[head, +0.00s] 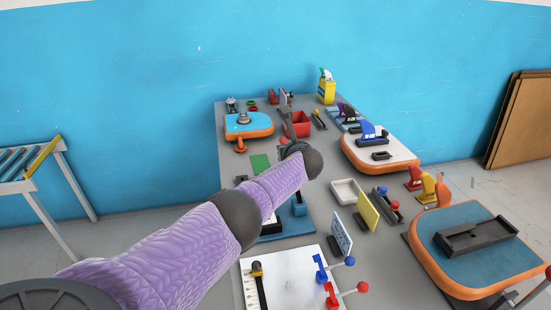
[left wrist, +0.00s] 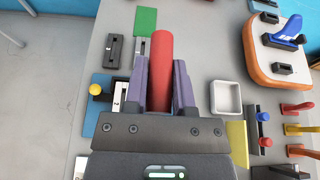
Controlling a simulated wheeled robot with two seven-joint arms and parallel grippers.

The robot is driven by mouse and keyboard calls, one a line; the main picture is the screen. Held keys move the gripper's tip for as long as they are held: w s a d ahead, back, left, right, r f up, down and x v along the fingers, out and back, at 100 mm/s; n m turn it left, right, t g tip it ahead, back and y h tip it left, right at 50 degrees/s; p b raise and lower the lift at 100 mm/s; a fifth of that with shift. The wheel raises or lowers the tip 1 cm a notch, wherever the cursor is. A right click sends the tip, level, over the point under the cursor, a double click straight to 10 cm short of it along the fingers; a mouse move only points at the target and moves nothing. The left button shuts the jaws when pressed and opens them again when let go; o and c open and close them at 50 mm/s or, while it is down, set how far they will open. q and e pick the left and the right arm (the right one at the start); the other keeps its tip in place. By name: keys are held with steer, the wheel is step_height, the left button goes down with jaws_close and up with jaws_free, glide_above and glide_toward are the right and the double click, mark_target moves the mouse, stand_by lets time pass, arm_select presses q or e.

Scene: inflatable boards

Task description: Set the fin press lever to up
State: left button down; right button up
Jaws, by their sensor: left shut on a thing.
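My left gripper (left wrist: 161,80) is shut on a thick red bar with a rounded end (left wrist: 162,62), which stands out between the two purple-grey fingers. The bar's lower end is hidden by the gripper body, so I cannot tell what it is joined to. In the head view my purple arm reaches over the middle of the table, and the fingers are hidden behind it. No label shows which part is the fin press lever. A yellow-knobbed lever (left wrist: 96,89) on a blue base is left of the gripper, apart from it. My right gripper is not in view.
A white tray (left wrist: 226,98) sits right of the gripper. A green block (left wrist: 146,21) and a dark slotted block (left wrist: 113,51) lie beyond and left. In the head view, blue (head: 349,261) and red (head: 362,287) ball-ended levers stand at the front, and a red bin (head: 300,124) stands farther back.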

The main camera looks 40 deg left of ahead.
arm_select(q)
steer(key=shift+w+d+r+b, duration=0.2)
steer(key=shift+w+d+b, duration=0.8)
steer(key=shift+w+b, duration=0.2)
steer(key=shift+c, duration=2.2)
jaws_free()
steer(key=shift+w+d, duration=0.15)
steer(key=shift+w, duration=0.05)
steer(key=shift+s, duration=0.1)
steer(key=p+v, duration=0.9)
steer(key=p, duration=0.2)
steer(key=shift+s+d+r, duration=0.2)
steer(key=shift+s, duration=0.05)
